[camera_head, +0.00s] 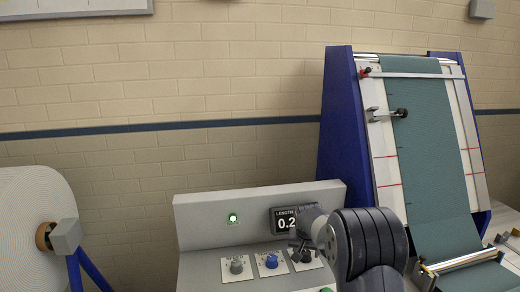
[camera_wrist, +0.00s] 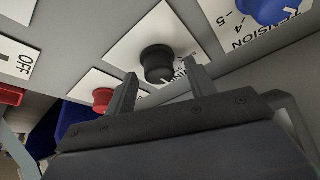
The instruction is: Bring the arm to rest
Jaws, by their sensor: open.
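My arm (camera_head: 368,245) reaches over the control panel from the lower right in the head view. My gripper (camera_head: 299,245) is at the panel's black knob, which it partly covers there. In the wrist view my gripper (camera_wrist: 163,80) is open, with its two fingers apart. The black knob (camera_wrist: 156,62) shows between and just beyond the fingertips. I cannot tell whether a finger touches it. Nothing is held.
The panel (camera_head: 200,215) carries a green light (camera_head: 232,217), a LENGTH display (camera_head: 284,219), a grey knob (camera_head: 236,265) and a blue knob (camera_head: 271,261). A red button (camera_wrist: 104,97) is near the left finger. The fabric frame (camera_head: 342,130) stands right; a roll (camera_head: 30,225) stands left.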

